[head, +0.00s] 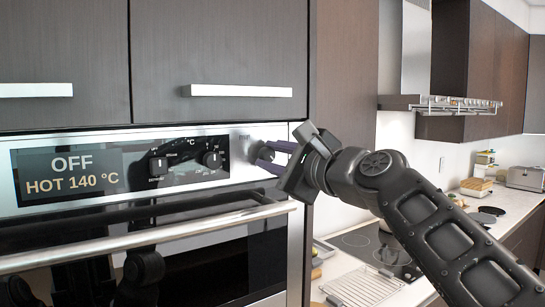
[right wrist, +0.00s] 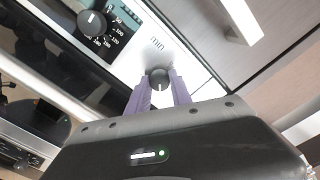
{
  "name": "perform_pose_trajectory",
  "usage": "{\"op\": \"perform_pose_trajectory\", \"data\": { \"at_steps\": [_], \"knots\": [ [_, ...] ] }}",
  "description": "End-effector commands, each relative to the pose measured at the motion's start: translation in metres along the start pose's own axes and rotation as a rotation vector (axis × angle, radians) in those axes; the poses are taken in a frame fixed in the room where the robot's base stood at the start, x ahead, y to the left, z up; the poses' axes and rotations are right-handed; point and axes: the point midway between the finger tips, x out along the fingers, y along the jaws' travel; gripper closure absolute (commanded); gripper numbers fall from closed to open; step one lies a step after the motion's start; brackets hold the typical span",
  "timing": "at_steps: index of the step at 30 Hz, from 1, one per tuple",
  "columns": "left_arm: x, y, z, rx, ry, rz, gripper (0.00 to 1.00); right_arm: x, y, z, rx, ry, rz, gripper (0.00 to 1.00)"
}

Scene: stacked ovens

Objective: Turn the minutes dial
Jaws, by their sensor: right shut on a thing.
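The minutes dial (right wrist: 159,78) is a small dark knob with a light pointer mark, beside the printed word "min" on the silver oven panel (head: 105,138). In the right wrist view, the purple fingers of my right gripper (right wrist: 160,90) are on either side of it, shut on it. In the head view, my right gripper (head: 264,156) reaches from the right to the panel's right end, and its fingers largely hide the dial. My left gripper does not show.
The temperature dial (head: 212,159) and function dial (head: 158,166) sit left of my gripper, near a display (head: 70,174) reading OFF, HOT 140 °C. A bar handle (head: 150,236) runs below. Cabinets with a handle (head: 240,91) are above. A counter (head: 462,222) with a cooktop lies right.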

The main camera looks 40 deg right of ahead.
Motion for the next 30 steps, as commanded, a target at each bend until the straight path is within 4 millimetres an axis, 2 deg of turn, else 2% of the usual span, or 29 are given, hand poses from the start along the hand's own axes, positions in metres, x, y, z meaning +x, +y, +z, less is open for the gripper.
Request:
{"op": "perform_pose_trajectory", "data": {
  "at_steps": [4, 19, 30],
  "knots": [
    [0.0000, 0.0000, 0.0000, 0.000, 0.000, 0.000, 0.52, 0.0000, 0.0003, 0.0000, 0.000, 0.000, 0.001, 1.00],
    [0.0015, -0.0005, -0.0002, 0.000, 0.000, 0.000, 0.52, 0.0002, 0.0009, 0.0000, -0.031, -0.001, 0.002, 1.00],
    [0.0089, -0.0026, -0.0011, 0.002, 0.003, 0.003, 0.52, 0.0004, 0.0019, -0.0003, -0.227, -0.002, 0.002, 1.00]
  ]
}}
